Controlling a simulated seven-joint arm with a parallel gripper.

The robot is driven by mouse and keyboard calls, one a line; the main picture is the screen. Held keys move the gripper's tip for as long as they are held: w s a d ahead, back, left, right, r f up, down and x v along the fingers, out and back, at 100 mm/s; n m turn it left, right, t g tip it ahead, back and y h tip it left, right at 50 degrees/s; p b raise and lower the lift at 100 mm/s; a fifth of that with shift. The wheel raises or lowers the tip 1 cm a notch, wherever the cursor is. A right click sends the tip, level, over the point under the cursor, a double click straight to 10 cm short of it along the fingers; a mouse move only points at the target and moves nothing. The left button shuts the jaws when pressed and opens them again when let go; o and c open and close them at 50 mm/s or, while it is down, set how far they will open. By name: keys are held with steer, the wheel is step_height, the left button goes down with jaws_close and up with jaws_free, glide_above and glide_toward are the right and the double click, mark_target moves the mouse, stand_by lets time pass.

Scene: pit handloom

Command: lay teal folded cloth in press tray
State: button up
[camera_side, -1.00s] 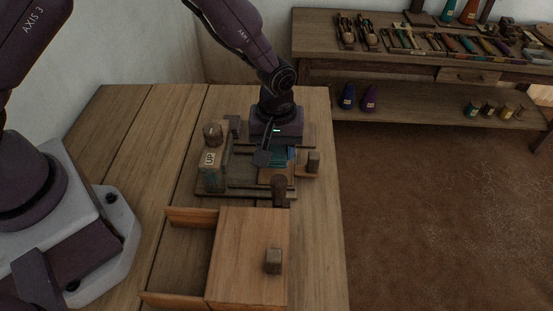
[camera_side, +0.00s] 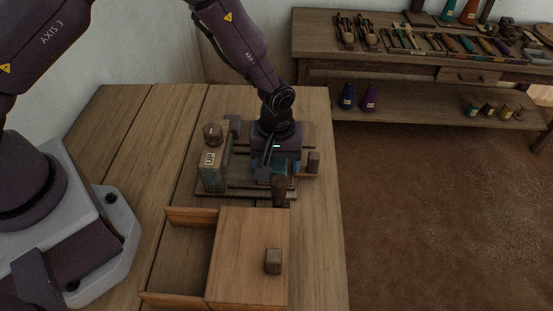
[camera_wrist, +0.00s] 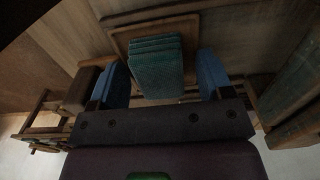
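The teal folded cloth (camera_wrist: 158,65) is a layered stack lying on a small brown wooden board (camera_wrist: 118,42) in the wrist view. My gripper (camera_wrist: 163,78) is open, with one blue finger pad on each side of the cloth. A gap shows between the cloth and the right pad; the left pad is very close to its edge. In the side view my gripper (camera_side: 276,172) is low over the work and hides most of the cloth. A wooden box (camera_side: 190,253) in front has a sliding lid (camera_side: 240,255) over its right part; its left part is open and looks empty. I cannot tell whether this is the press tray.
A block labelled UP (camera_side: 211,170) stands left of my gripper. A knobbed wooden block (camera_side: 313,160) stands to the right, and a dark upright handle (camera_side: 279,190) is just in front. A shelf with tools (camera_side: 430,42) is at the back right.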

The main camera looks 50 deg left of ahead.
steer(key=shift+r, duration=0.1)
step_height(320, 180, up, 11)
step_height(320, 180, up, 10)
steer(key=r+m+t, duration=0.1)
steer(key=m, duration=0.1)
glide_above(277, 164)
steer(key=s+a, duration=0.3)
steer(key=a, duration=0.1)
steer(key=s+a+r+m+t, duration=0.2)
steer(key=s+a+r+m, duration=0.1)
steer(key=s, duration=0.5)
steer(key=s+a+r+m+t, duration=0.2)
steer(key=s+a+r+m, duration=0.2)
steer(key=s+r, duration=0.3)
steer(key=shift+s+a+r+t, duration=0.35)
steer(key=shift+s+a, duration=0.25)
steer(key=shift+s, duration=0.4)
